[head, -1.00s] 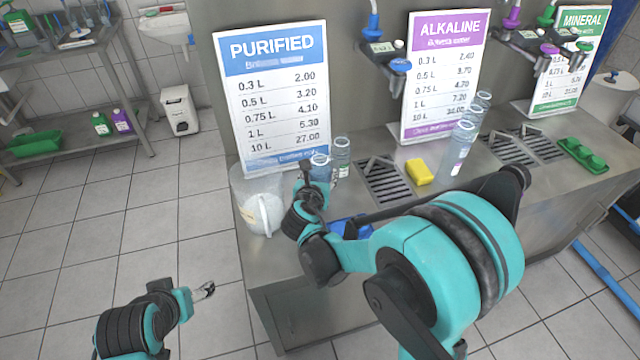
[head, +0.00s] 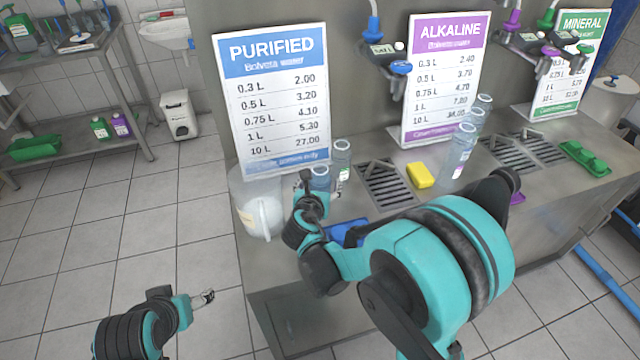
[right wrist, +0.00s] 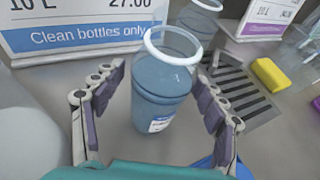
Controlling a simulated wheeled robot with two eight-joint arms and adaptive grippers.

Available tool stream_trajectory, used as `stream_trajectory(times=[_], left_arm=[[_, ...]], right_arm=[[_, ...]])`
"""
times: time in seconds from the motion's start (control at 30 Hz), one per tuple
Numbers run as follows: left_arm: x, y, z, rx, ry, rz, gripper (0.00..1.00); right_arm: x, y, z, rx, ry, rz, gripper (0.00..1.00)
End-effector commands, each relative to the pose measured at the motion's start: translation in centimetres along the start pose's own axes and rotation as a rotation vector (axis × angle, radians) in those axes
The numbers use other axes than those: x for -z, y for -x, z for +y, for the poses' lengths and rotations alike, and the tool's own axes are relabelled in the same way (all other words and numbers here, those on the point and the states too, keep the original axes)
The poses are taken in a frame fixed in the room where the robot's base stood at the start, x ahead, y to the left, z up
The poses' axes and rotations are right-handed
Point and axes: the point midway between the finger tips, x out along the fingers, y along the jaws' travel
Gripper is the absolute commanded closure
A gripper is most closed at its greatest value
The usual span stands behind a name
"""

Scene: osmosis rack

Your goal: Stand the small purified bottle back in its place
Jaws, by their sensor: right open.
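A small clear blue bottle (head: 319,180) with a white label stands upright on the steel counter, in front of the PURIFIED sign. In the right wrist view the same bottle (right wrist: 160,95) is between the fingers of my right gripper (right wrist: 158,112), which are spread open with gaps on both sides. In the head view my right gripper (head: 318,190) partly covers the bottle's lower part. A second bottle (head: 342,160) stands close behind it; whether they touch is unclear. My left gripper (head: 207,297) is low at the left, over the floor, away from the counter; its jaws are too small to read.
A large clear jug (head: 262,215) stands left of the bottle at the counter's edge. The PURIFIED sign (head: 275,95) is behind. A drain grate (head: 388,188), a yellow sponge (head: 420,175) and a blue item (head: 346,232) are to the right. More bottles (head: 460,155) stand by the ALKALINE sign.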

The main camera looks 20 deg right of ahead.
Motion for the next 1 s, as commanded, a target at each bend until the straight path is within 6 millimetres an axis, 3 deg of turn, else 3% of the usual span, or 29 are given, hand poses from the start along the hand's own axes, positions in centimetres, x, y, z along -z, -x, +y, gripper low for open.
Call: stream_trajectory(times=[0.4, 0.6, 0.73, 0.87, 1.0], left_arm=[[2.1, 2.9, 0.0, 0.000, 0.000, 0.000, 0.28], [2.6, 3.6, 0.0, 0.000, 0.000, 0.000, 0.28], [2.6, 3.7, 0.0, 0.000, 0.000, 0.000, 0.28], [2.6, 3.7, 0.0, 0.000, 0.000, 0.000, 0.28], [2.6, 3.7, 0.0, 0.000, 0.000, 0.000, 0.28]], right_arm=[[-0.3, 8.6, 0.1, -0.005, 0.002, 0.000, 0.28], [-0.1, 11.3, 0.1, -0.002, 0.001, 0.001, 0.28], [-0.1, 11.9, -0.6, 0.005, -0.066, 0.021, 0.28], [0.2, 12.3, -3.1, 0.045, -0.389, 0.118, 0.28], [1.0, 14.1, -7.0, 0.161, -1.006, 0.270, 0.28]])
